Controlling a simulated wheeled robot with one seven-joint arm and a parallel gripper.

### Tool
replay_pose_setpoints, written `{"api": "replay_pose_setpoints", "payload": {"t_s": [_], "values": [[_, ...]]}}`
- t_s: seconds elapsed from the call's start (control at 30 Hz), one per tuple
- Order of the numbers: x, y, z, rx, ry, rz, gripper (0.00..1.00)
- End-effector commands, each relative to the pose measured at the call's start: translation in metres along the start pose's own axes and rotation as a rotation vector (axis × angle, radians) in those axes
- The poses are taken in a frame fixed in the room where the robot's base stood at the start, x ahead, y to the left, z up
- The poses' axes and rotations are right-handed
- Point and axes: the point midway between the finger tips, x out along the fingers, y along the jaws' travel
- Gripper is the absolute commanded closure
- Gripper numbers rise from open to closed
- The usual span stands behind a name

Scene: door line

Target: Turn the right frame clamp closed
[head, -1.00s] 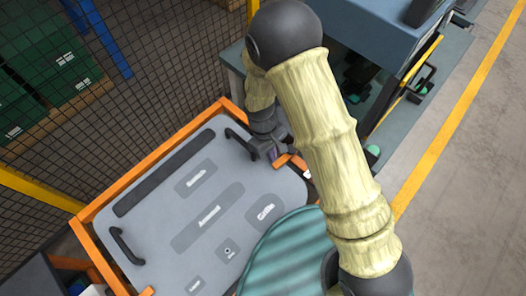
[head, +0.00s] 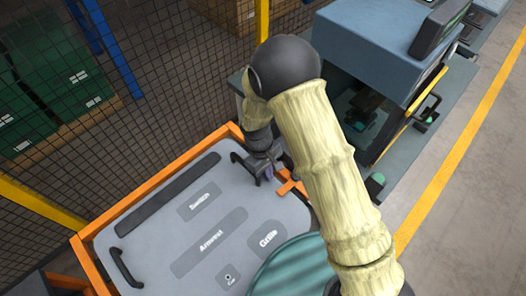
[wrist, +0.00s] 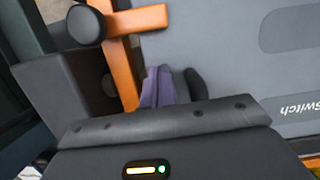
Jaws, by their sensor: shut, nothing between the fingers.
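The right frame clamp (head: 291,184) is an orange bar at the right edge of the grey door panel (head: 140,225), partly hidden by my arm in the head view. In the wrist view the orange clamp bar (wrist: 142,19) reaches sideways over the panel's edge, beside a dark round knob (wrist: 86,25). My gripper (head: 267,176) is just left of the clamp, low over the panel. In the wrist view its purple fingers (wrist: 165,88) are together and empty, close to an orange upright. I cannot tell whether they touch it.
A black handle (head: 243,166) on the panel is close to my gripper; another handle (head: 125,268) is at the left. The orange frame (head: 160,178) borders the panel. A mesh fence (head: 170,60) stands behind, and a blue-grey machine (head: 385,65) stands right.

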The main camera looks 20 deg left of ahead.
Motion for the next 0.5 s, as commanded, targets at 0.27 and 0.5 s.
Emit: {"api": "replay_pose_setpoints", "payload": {"t_s": [0.27, 0.5], "values": [[-0.037, 0.001, -0.004, 0.002, 0.005, 0.001, 1.00], [-0.080, 0.002, -0.004, 0.001, 0.005, 0.001, 1.00]]}}
